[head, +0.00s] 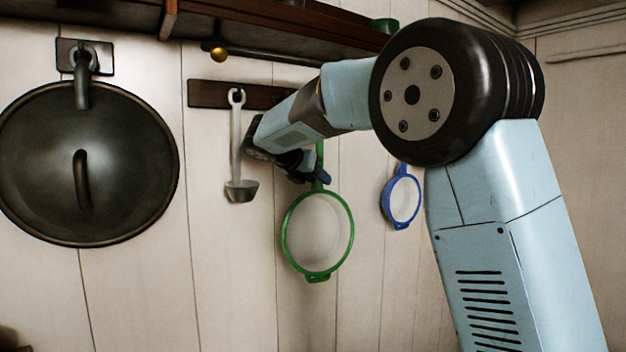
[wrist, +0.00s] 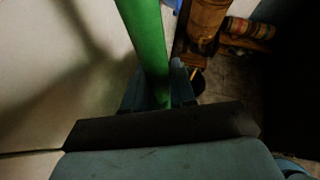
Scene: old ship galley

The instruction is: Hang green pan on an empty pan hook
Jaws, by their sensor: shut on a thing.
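The green pan (head: 318,235), with a green rim and pale inside, hangs down from my gripper (head: 312,174) in front of the plank wall. My gripper is shut on its green handle, which also shows in the wrist view (wrist: 147,45) between the fingers. The handle rises above the fingers, and its top end is hidden behind my arm in the head view. A dark wooden hook board (head: 208,94) is on the wall behind my arm. Its right part is hidden, and I cannot see an empty pan hook.
A ladle (head: 237,150) hangs from the board, left of my gripper. A blue pan (head: 402,198) hangs to the right, its top hidden by my arm. A large dark lid (head: 130,160) hangs far left. A wooden shelf (head: 270,28) juts out above. Wall below the green pan is clear.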

